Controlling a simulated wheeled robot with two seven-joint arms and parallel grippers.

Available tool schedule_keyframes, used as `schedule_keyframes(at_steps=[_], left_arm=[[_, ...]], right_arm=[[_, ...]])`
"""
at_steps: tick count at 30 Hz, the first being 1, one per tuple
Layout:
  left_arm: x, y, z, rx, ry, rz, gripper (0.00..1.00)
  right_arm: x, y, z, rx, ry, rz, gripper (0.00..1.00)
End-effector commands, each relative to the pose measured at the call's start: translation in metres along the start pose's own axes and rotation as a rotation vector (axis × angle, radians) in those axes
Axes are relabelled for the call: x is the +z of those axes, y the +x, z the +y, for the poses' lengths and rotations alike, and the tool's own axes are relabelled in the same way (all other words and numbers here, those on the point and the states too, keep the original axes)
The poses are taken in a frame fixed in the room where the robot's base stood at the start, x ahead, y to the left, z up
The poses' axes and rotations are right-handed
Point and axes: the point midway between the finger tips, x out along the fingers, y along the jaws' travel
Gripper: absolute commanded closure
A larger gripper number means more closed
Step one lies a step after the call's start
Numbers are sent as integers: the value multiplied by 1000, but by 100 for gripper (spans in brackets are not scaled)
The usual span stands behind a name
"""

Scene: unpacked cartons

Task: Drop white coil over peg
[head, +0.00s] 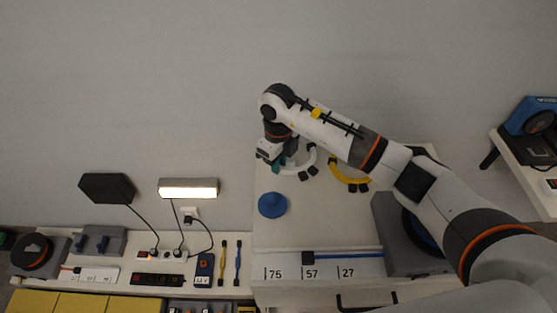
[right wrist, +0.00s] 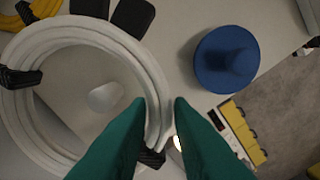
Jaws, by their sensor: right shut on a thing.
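The white coil (head: 311,160) is a thick ring of several turns with black ties. It fills the left of the right wrist view (right wrist: 152,75). My right gripper (head: 275,165) is shut on the coil's edge; its green fingertips (right wrist: 160,104) pinch the strand. The blue peg (head: 272,205) stands on a round blue base on the pale tabletop, in front of the gripper in the head view. In the right wrist view the peg (right wrist: 228,58) is to the right of the coil, apart from it. I cannot tell the coil's height over the table. My left gripper is out of view.
A yellow coil (head: 350,178) lies right of the white one. A pale rounded knob (right wrist: 106,97) shows through the white coil. A grey block (head: 400,235) stands at the table's right. A blue-handled tool (head: 340,257) lies along the front. The tabletop around the peg is clear.

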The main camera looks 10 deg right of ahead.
Motion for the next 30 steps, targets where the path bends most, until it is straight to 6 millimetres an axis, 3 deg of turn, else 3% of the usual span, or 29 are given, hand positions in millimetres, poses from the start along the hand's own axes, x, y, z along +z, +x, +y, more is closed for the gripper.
schedule_keyframes(at_steps=[30], left_arm=[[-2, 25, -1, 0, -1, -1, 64]], right_arm=[[0, 31, 0, 1, 1, 0, 100]])
